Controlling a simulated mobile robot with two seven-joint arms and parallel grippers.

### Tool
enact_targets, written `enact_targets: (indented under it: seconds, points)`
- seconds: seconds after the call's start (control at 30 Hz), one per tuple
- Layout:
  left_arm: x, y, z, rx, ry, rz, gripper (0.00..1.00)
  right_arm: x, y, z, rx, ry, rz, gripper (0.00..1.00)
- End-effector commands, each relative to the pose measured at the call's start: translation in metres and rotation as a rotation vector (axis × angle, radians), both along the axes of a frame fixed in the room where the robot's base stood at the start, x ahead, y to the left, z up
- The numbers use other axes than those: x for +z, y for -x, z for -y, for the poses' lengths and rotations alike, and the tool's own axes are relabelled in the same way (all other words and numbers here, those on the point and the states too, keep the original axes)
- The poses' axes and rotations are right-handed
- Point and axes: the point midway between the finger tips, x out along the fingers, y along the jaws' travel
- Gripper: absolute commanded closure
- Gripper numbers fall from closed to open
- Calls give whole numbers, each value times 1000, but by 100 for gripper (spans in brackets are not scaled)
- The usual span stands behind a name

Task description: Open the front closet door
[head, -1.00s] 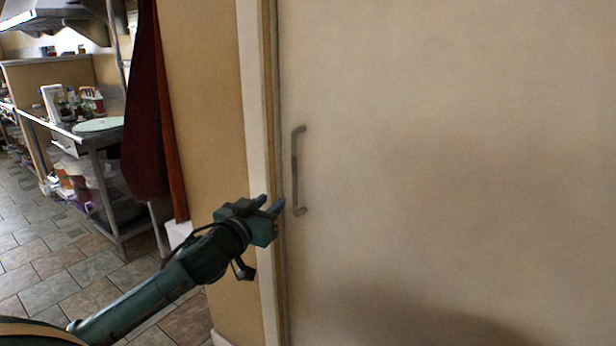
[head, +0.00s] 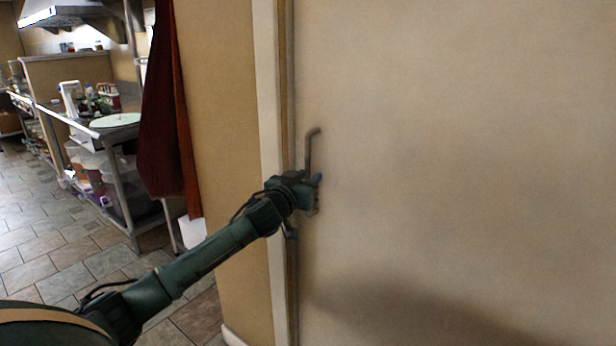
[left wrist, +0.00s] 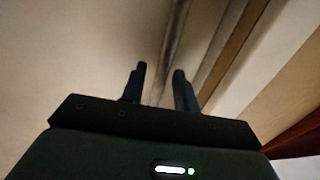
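The closet door (head: 460,150) is a large pale panel that fills the right of the head view and looks closed against its frame. Its grey vertical bar handle (head: 309,150) is near the left edge; only the upper part shows. My left gripper (head: 315,181) is at the handle and hides its lower part. In the left wrist view, the two fingers (left wrist: 159,78) stand apart, open, facing the door. A greyish bar or strip runs between them; I cannot tell whether it is the handle or the door's edge. My right gripper is not in view.
A white door frame (head: 267,110) and a tan wall (head: 225,120) stand left of the door. A dark red curtain (head: 165,110) hangs beside the wall. A metal kitchen table (head: 120,180) stands farther left on the tiled floor (head: 50,240).

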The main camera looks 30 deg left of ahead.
Motion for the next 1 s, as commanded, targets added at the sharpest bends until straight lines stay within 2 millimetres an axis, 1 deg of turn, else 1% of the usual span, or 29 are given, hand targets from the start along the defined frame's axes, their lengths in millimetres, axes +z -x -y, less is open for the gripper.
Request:
enact_targets:
  seconds: [0.13, 0.4, 0.77, 1.0]
  points:
    - [0, -6, 0, 0, 0, 0, 70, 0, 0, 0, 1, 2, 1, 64]
    - [0, -6, 0, -1, 0, 0, 70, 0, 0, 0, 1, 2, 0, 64]
    - [0, -6, -1, 0, 0, -1, 100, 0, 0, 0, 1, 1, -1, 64]
    - [0, -6, -1, 0, 0, -1, 100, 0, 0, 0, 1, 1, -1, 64]
